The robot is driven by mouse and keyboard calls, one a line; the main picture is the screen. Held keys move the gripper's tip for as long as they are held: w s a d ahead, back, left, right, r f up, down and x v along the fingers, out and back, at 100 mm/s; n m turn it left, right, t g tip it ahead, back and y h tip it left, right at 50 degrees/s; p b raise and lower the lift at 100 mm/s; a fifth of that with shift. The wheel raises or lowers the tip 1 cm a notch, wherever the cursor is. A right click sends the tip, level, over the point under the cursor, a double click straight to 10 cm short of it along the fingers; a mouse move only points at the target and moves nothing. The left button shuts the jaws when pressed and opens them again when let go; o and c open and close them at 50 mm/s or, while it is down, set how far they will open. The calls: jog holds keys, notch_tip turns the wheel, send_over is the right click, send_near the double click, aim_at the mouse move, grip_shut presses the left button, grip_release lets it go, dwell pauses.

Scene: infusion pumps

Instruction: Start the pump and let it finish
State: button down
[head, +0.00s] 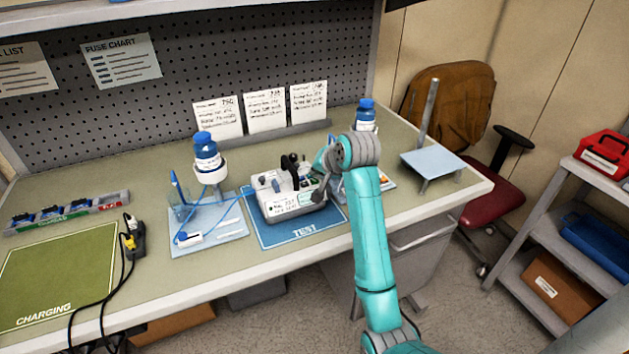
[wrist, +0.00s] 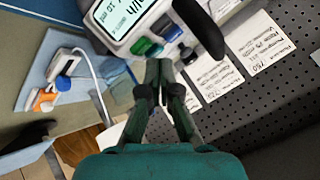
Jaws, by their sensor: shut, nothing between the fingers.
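The infusion pump (head: 284,205) is a white box with a black handle, standing on the blue TEST mat (head: 272,238). In the wrist view its lit screen (wrist: 126,16) shows at the top, tilted, with a green button (wrist: 147,47) and a blue button (wrist: 173,33) beside it. My gripper (wrist: 158,66) is shut and empty, its tips just below the green button in the picture. I cannot tell whether they touch the pump. In the head view my gripper (head: 320,190) is at the pump's right side, partly hidden by my wrist.
A blue-capped bottle (head: 206,152) stands over a light-blue tray (head: 232,232) with tubing, left of the pump. Another bottle (head: 366,113) is behind my arm. A green CHARGING mat (head: 55,275) and black cables lie at the left. A raised plate (head: 432,162) stands at the right.

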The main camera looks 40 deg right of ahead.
aim_at(316, 182)
jog(key=shift+f, duration=0.15)
jog(key=shift+f, duration=0.3)
jog(key=shift+f, duration=0.45)
dwell(0.8)
jog(key=shift+r, duration=0.9)
jog(key=shift+r, duration=2.5)
jog(key=shift+s, duration=0.1)
